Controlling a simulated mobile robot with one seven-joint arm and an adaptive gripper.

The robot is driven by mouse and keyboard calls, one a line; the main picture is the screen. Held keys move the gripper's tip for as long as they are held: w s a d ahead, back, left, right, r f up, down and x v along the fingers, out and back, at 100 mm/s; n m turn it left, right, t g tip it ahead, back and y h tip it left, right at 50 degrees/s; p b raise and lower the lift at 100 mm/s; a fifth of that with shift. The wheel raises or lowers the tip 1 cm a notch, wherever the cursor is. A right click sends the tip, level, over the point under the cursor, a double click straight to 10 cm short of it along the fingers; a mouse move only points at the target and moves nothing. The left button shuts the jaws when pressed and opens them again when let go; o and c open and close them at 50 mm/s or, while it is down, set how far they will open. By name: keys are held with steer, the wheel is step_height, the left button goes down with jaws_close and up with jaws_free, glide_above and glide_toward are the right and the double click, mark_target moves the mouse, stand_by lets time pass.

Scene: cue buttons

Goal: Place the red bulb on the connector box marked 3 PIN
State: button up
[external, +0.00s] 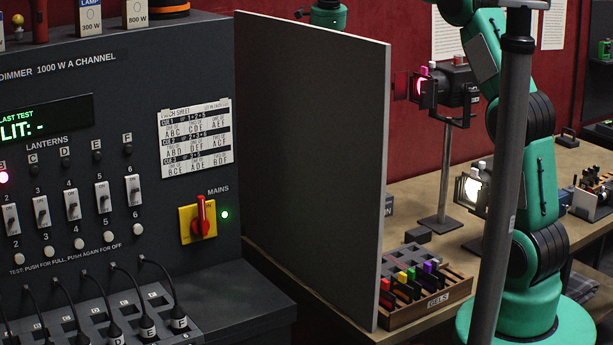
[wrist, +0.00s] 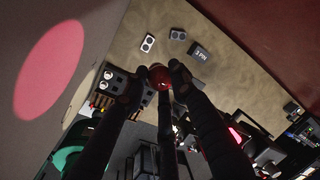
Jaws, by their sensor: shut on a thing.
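The red bulb (wrist: 160,78) is between the fingertips of my gripper (wrist: 157,74) in the wrist view. My gripper is shut on it, and the fingers hide part of it. The dark connector box marked 3 PIN (wrist: 201,52) lies on the tan table, above and to the right of the bulb in the picture, apart from it. In the external view my gripper and the bulb are not seen. A dark box (external: 389,205) with the end of a label shows past the grey board's edge there; the rest of it is hidden.
The grey upright board (external: 310,170) hides much of the table in the external view. Two small pale-faced blocks (wrist: 148,43) (wrist: 177,34) lie near the 3 PIN box. A gels rack (external: 428,300) and lit lanterns (external: 440,88) stand near my arm.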

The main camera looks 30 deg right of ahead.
steer(key=s+d+f+m+p, duration=0.1)
steer(key=d+f+m, duration=0.3)
steer(key=f, duration=0.9)
steer(key=s+d+f+m+g+h+p, duration=0.1)
steer(key=d+f+m, duration=0.3)
steer(key=d+f, duration=0.6)
steer(key=s+d+f+m+p, duration=0.1)
steer(key=s+d+f+m, duration=0.2)
steer(key=f, duration=1.3)
steer(key=d+m, duration=0.2)
steer(key=d, duration=0.3)
steer(key=shift+f+g+h, duration=0.25)
steer(key=shift+g+h, duration=0.05)
steer(key=shift+g, duration=0.1)
steer(key=shift+w, duration=0.1)
steer(key=w+d+p, duration=0.1)
steer(key=w+d, duration=0.1)
steer(key=w, duration=0.5)
steer(key=w+d+f, duration=0.1)
steer(key=w+d, duration=0.1)
steer(key=w, duration=0.6)
steer(key=shift+d+f+p, duration=0.2)
steer(key=shift+d+p, duration=0.15)
steer(key=shift+w+f, duration=0.1)
steer(key=shift+a+x, duration=0.15)
steer(key=shift+x, duration=0.7)
steer(key=shift+a+x, duration=0.2)
steer(key=shift+x, duration=0.6)
steer(key=shift+f, duration=0.3)
